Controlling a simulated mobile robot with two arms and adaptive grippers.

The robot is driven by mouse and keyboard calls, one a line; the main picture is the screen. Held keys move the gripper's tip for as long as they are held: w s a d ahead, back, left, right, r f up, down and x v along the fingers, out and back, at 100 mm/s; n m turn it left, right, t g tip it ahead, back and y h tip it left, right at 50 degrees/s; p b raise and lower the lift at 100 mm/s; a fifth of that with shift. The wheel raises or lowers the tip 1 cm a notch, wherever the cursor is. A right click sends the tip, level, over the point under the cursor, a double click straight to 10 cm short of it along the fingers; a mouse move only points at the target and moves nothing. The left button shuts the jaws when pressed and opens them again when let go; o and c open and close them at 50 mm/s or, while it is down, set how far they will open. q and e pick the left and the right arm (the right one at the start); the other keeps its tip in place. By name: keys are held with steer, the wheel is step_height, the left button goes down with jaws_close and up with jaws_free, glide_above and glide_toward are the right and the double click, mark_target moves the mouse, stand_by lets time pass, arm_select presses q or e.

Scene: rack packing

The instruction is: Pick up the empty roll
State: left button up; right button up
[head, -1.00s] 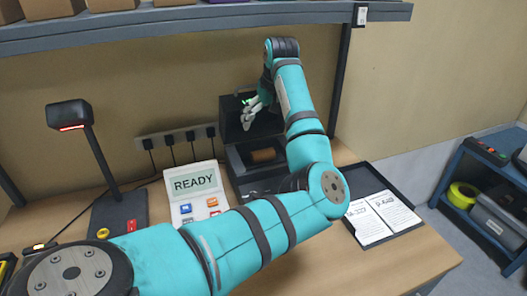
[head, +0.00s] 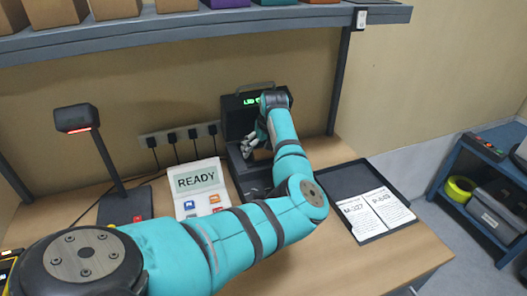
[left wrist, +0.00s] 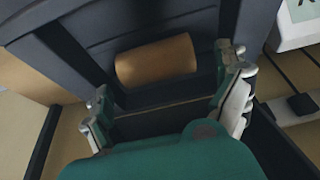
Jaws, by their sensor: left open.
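The empty roll (left wrist: 156,61) is a plain brown cardboard tube lying in the open bay of a dark printer-like machine (head: 228,108). In the left wrist view it lies crosswise ahead of my left gripper (left wrist: 167,80). The fingers are spread wider than the roll is long, one toward each end, with nothing between them. I see no contact with the roll. In the head view my left gripper (head: 255,142) is low over the machine's bay, and only a small brown part of the roll shows beside it. My right gripper is not in view.
A READY display panel (head: 197,181) and a scanner on a stand (head: 74,118) are left of the machine. A black tray (head: 340,181) with two printed sheets lies to the right. A shelf with boxes (head: 180,24) hangs above.

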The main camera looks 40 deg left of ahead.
arm_select(q)
steer(key=shift+a+f, duration=0.1)
steer(key=c, duration=1)
steer(key=shift+o, duration=0.2)
